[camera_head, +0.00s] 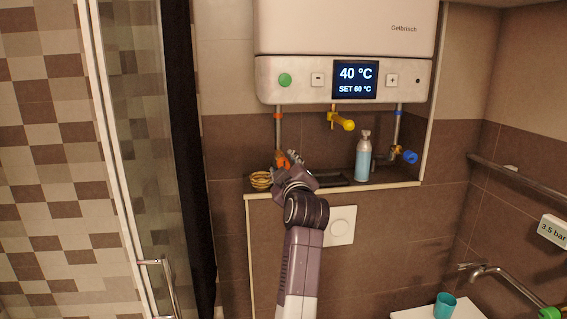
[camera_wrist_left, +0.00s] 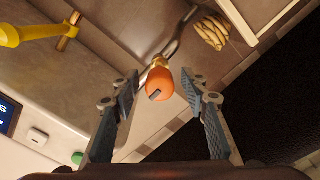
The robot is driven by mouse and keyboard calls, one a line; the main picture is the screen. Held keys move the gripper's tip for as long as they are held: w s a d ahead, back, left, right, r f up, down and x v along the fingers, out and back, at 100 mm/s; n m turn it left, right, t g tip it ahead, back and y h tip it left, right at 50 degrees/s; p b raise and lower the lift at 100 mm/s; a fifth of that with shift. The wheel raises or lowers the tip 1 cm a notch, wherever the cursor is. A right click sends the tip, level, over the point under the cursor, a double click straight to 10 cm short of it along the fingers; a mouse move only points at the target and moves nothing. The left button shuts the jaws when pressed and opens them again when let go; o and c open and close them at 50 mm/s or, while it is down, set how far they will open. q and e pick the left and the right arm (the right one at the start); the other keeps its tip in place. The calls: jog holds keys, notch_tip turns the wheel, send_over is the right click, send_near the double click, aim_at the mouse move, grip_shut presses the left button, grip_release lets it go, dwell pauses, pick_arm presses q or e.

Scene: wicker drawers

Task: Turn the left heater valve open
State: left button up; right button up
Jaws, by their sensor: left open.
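The left heater valve has an orange knob (camera_head: 282,160) below the left pipe of the white heater (camera_head: 345,30). In the left wrist view the orange knob (camera_wrist_left: 160,84) shows a dark slot and sits on a brass-coloured fitting. My left gripper (camera_head: 293,167) is at the knob and hides part of it in the head view. In the left wrist view the open fingers of the left gripper (camera_wrist_left: 164,92) stand on either side of the knob, with a visible gap on both sides. My right gripper is not in view.
A yellow valve (camera_head: 343,123) hangs under the heater's middle and a blue valve knob (camera_head: 409,156) is at the right. A pale blue bottle (camera_head: 362,158) stands on the ledge. A small yellowish bundle (camera_head: 261,180) lies left of the gripper. A glass door (camera_head: 135,140) is further left.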

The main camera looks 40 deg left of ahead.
pick_arm(q)
jog(key=shift+w+a, duration=0.2)
jog(key=shift+a, duration=0.05)
grip_shut()
